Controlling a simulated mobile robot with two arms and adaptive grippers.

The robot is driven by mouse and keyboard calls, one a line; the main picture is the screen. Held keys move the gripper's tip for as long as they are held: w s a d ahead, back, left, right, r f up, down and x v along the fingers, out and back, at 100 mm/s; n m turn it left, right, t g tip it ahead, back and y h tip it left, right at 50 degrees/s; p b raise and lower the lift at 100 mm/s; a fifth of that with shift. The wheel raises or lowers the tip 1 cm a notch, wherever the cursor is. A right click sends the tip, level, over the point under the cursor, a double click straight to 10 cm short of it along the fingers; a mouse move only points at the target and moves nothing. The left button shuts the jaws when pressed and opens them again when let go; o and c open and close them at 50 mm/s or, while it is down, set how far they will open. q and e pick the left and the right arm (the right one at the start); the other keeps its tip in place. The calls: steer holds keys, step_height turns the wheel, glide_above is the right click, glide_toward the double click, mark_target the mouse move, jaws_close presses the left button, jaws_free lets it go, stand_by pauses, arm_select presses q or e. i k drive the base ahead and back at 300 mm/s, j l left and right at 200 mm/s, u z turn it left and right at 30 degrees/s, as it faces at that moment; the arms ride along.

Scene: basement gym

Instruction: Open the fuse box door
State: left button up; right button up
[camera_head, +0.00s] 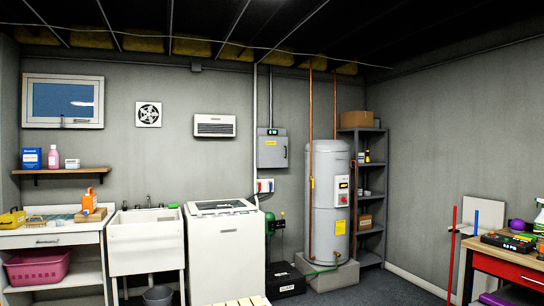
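A grey wall box (271,152), which looks like the fuse box, is mounted on the back wall between the white appliance and the water heater. A latch or handle is too small to make out. Neither of my grippers is in view.
A white top-lid appliance (226,255) stands below and left of the box. A grey water heater (328,205) on a plinth stands to its right. A dark green-and-black unit (284,277) is on the floor between them. A workbench (500,265) is at right.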

mark_target(273, 151)
steer(key=i+l+z, duration=0.15)
steer(key=l, duration=0.2)
steer(key=l+z, duration=0.1)
steer(key=l, duration=0.2)
steer(key=i+l+z, duration=0.15)
steer(key=l, duration=0.2)
steer(key=i+l+z, duration=0.3)
steer(key=l+z, duration=0.15)
steer(key=i+l+z, duration=0.75)
steer(key=z, duration=0.15)
steer(key=i+l+u, duration=0.2)
steer(key=i, duration=0.3)
steer(key=i+u, duration=0.25)
steer(key=i, duration=0.2)
steer(key=i+j+u, duration=0.2)
steer(key=i+u, duration=0.25)
steer(key=i+j+u, duration=0.15)
steer(key=u, duration=0.25)
steer(key=i+l+u, duration=0.1)
steer(key=i+u, duration=0.35)
steer(key=i+l+u, duration=0.15)
steer(key=i+u, duration=0.55)
steer(key=i, duration=1.85)
